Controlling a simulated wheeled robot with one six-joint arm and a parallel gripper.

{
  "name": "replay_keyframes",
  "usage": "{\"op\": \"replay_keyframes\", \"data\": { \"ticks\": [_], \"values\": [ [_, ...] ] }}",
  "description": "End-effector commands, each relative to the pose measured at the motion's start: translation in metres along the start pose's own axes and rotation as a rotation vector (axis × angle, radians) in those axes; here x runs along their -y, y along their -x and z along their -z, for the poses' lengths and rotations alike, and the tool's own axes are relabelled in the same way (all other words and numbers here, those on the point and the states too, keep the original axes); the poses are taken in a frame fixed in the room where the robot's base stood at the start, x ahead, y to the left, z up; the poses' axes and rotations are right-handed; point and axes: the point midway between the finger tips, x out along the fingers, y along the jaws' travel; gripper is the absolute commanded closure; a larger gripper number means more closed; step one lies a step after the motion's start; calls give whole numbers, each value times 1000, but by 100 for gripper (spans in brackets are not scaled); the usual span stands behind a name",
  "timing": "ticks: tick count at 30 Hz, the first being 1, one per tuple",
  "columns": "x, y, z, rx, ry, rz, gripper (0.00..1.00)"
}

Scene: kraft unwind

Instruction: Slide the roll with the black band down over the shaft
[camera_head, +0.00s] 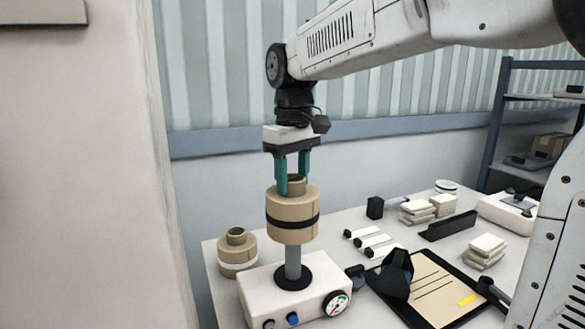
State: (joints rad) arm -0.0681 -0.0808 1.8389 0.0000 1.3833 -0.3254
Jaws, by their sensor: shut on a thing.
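The tan roll with the black band (293,208) hangs upright from my gripper. My gripper (293,188) has teal fingers shut on the narrow core at the roll's top. The grey shaft (292,262) stands upright on a white unwind unit (264,299) with a black ring at its foot. The roll's underside is right over the shaft and in line with it in this view. The shaft's top is hidden behind or inside the roll, so I cannot tell how far it enters. The lower shaft is bare.
A second tan roll with a white band (237,252) stands on the table (213,262) left of the unit. To the right are a clipboard (432,290), a black tape dispenser (397,273) and stacked pale blocks (486,250). A wall stands close on the left.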

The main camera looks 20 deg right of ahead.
Motion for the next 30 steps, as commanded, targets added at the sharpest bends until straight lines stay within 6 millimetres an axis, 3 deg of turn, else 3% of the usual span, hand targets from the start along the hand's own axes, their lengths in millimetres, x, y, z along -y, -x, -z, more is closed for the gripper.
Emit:
{"op": "replay_keyframes", "data": {
  "ticks": [30],
  "values": [
    [0, -59, 0, 0, 0, 0, 78]
  ]
}}
